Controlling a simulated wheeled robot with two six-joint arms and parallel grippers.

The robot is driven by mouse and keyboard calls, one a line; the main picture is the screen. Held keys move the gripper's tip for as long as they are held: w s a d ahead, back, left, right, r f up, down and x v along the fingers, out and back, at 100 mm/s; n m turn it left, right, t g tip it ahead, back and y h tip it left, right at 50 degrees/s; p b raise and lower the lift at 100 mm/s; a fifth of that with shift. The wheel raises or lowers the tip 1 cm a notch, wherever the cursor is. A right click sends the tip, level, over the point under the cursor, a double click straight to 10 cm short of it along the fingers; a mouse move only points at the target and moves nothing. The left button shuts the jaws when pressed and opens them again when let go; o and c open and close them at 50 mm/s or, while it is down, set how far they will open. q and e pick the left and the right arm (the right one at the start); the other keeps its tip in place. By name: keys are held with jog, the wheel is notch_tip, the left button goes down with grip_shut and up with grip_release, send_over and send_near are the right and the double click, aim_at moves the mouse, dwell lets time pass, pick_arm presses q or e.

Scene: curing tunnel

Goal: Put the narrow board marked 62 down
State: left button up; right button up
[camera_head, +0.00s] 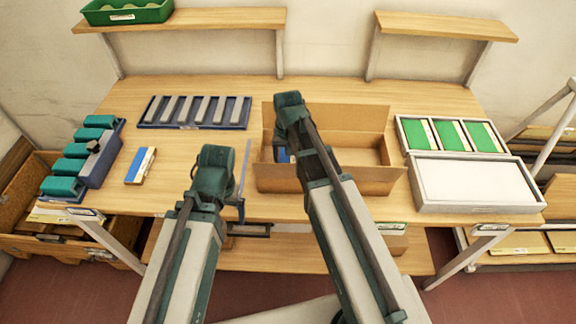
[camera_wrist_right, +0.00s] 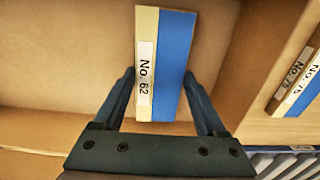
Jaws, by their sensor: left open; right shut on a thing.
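The narrow board marked No. 62 (camera_wrist_right: 172,65) is blue and cream with a white label. My right gripper (camera_wrist_right: 159,75) is shut on it, with one finger on each long side. In the head view a small blue part of the board (camera_head: 283,155) shows at the left end of the open cardboard carton (camera_head: 345,143), beside my right arm. Cardboard lies behind the board in the wrist view; I cannot tell whether the board touches the carton floor. My right fingers are hidden in the head view. My left gripper (camera_head: 242,186) is open and empty, left of the carton.
Boards labelled No. 75 (camera_wrist_right: 297,82) lie on the table (camera_head: 330,88), left of the carton in the head view. A blue rack with grey bars (camera_head: 195,112) stands behind. Left is a holder with teal blocks (camera_head: 97,165); right are green panels (camera_head: 452,134) and a white-topped box (camera_head: 470,183).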

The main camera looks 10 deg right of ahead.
pick_arm(q)
jog(key=shift+f, duration=0.15)
pick_arm(e)
jog(key=shift+f, duration=0.1)
pick_arm(q)
jog(key=shift+f, duration=0.1)
pick_arm(e)
jog(key=shift+f, duration=0.1)
pick_arm(q)
jog(key=shift+f, duration=0.15)
pick_arm(e)
jog(key=shift+f, duration=0.15)
jog(key=o, duration=1.3)
pick_arm(q)
jog(key=shift+r, duration=0.25)
pick_arm(e)
jog(key=shift+r, duration=0.25)
pick_arm(q)
notch_tip(320, 180, up, 12)
jog(key=p, duration=1.2)
pick_arm(e)
notch_tip(320, 180, up, 12)
jog(key=shift+r, duration=0.1)
pick_arm(q)
jog(key=shift+f, duration=0.1)
pick_arm(e)
jog(key=shift+f, duration=0.2)
